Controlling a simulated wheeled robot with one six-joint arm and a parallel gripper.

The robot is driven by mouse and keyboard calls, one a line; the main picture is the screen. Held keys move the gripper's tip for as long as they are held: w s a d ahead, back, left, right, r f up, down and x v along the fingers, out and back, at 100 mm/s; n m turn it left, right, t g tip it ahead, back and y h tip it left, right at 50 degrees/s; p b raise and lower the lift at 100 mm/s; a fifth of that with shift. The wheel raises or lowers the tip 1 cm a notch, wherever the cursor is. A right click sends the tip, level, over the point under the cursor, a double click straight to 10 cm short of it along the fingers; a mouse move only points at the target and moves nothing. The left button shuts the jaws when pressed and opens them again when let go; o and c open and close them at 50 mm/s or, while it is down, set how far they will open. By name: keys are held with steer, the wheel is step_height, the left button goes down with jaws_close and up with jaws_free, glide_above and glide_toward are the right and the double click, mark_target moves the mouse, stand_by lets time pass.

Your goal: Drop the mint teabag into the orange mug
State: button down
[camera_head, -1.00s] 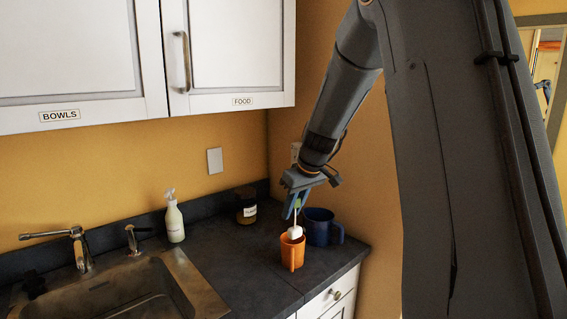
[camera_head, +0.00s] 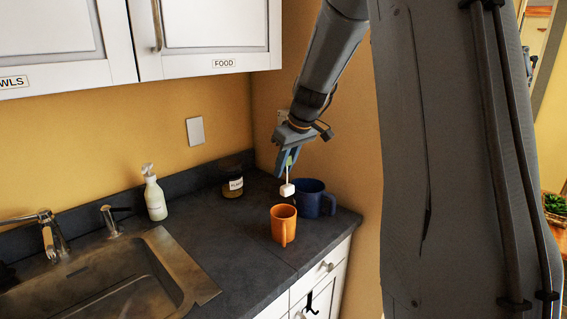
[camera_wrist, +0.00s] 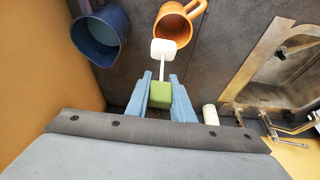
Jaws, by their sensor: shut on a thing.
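The teabag (camera_head: 287,190) is a white pouch on a thin string with a green tag (camera_wrist: 160,94). My gripper (camera_head: 288,160) is shut on the green tag, and the pouch hangs below it. In the head view the pouch appears above and slightly behind the orange mug (camera_head: 283,224), which stands upright on the dark counter. In the wrist view my gripper (camera_wrist: 160,88) shows the tag between its blue fingers, and the pouch (camera_wrist: 163,48) overlaps the near edge of the orange mug (camera_wrist: 175,24). The exact gap between pouch and mug is unclear.
A blue mug (camera_head: 309,198) stands close behind the orange mug. A labelled dark jar (camera_head: 233,183) and a white soap bottle (camera_head: 155,198) stand along the wall. The steel sink (camera_head: 130,275) is at the left. The counter (camera_head: 225,240) between sink and mugs is clear.

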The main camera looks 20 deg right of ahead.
steer(key=shift+f, duration=0.45)
steer(key=c, duration=1.5)
jaws_free()
steer(key=shift+o, duration=0.2)
steer(key=shift+r, duration=0.15)
steer(key=b+v, duration=0.2)
steer(key=v, duration=0.5)
steer(key=shift+s+r+b, duration=0.2)
steer(key=shift+r+b, duration=0.05)
steer(key=shift+b, duration=0.05)
